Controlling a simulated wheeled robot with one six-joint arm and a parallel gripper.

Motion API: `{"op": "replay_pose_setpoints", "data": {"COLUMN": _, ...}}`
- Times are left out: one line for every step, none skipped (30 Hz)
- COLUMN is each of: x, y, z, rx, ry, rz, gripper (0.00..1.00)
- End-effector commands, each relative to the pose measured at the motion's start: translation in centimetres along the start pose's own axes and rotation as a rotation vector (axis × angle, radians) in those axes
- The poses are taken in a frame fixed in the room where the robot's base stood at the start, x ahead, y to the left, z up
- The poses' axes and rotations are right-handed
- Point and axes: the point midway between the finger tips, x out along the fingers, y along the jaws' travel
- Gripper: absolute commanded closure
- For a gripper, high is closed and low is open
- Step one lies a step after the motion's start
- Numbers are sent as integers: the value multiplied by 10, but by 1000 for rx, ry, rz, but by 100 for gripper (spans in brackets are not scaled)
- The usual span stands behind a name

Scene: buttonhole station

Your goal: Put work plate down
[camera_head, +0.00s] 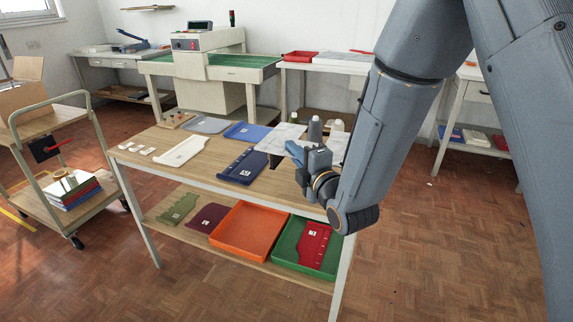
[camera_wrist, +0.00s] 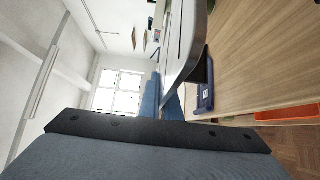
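Several flat plates lie on the wooden worktable: a white one (camera_head: 181,150), a grey-blue one (camera_head: 205,124), a blue one (camera_head: 246,132) and a navy one (camera_head: 243,167) with a white label. The navy plate also shows in the wrist view (camera_wrist: 207,92). My gripper (camera_head: 293,149) is at the right part of the table, beside a pale raised slab (camera_head: 280,136) on dark supports. The slab shows edge-on in the wrist view (camera_wrist: 188,38). Bright blue parts (camera_wrist: 151,96) show beyond my gripper's dark bar; whether they are fingers or something held is unclear. No plate is clearly in my grasp.
The lower shelf holds green and maroon plates, an orange tray (camera_head: 246,231) and a green tray (camera_head: 280,247) with a red plate (camera_head: 314,245). A cart (camera_head: 66,190) stands left, a machine (camera_head: 207,68) behind. Small white pieces (camera_head: 139,149) lie at the table's left end.

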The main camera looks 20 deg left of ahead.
Motion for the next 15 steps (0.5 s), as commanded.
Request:
{"op": "replay_pose_setpoints", "data": {"x": 0, "y": -3, "z": 0, "rx": -1, "ry": 0, "rz": 3, "gripper": 100}}
{"op": "replay_pose_setpoints", "data": {"x": 0, "y": -5, "z": 0, "rx": -1, "ry": 0, "rz": 3, "gripper": 100}}
{"op": "replay_pose_setpoints", "data": {"x": 1, "y": -6, "z": 0, "rx": -1, "ry": 0, "rz": 4, "gripper": 100}}
{"op": "replay_pose_setpoints", "data": {"x": 1, "y": -8, "z": 0, "rx": -1, "ry": 0, "rz": 4, "gripper": 100}}
{"op": "replay_pose_setpoints", "data": {"x": 1, "y": -10, "z": 0, "rx": -1, "ry": -1, "rz": 4, "gripper": 100}}
{"op": "replay_pose_setpoints", "data": {"x": 0, "y": -13, "z": 0, "rx": -1, "ry": -1, "rz": 3, "gripper": 100}}
{"op": "replay_pose_setpoints", "data": {"x": 0, "y": -17, "z": 0, "rx": -1, "ry": -1, "rz": 2, "gripper": 100}}
{"op": "replay_pose_setpoints", "data": {"x": 0, "y": -21, "z": 0, "rx": -1, "ry": -1, "rz": 1, "gripper": 100}}
{"op": "replay_pose_setpoints", "data": {"x": 0, "y": -27, "z": 0, "rx": -1, "ry": -1, "rz": 2, "gripper": 100}}
{"op": "replay_pose_setpoints", "data": {"x": 0, "y": -31, "z": 0, "rx": -1, "ry": -1, "rz": 1, "gripper": 100}}
{"op": "replay_pose_setpoints", "data": {"x": 1, "y": -35, "z": 0, "rx": -1, "ry": -1, "rz": 1, "gripper": 100}}
{"op": "replay_pose_setpoints", "data": {"x": 1, "y": -39, "z": 0, "rx": -1, "ry": -1, "rz": 3, "gripper": 100}}
{"op": "replay_pose_setpoints", "data": {"x": 1, "y": -42, "z": 0, "rx": -1, "ry": -1, "rz": 3, "gripper": 100}}
{"op": "replay_pose_setpoints", "data": {"x": 1, "y": -44, "z": 0, "rx": -2, "ry": -1, "rz": 3, "gripper": 100}}
{"op": "replay_pose_setpoints", "data": {"x": 1, "y": -46, "z": 0, "rx": -2, "ry": -1, "rz": 4, "gripper": 100}}
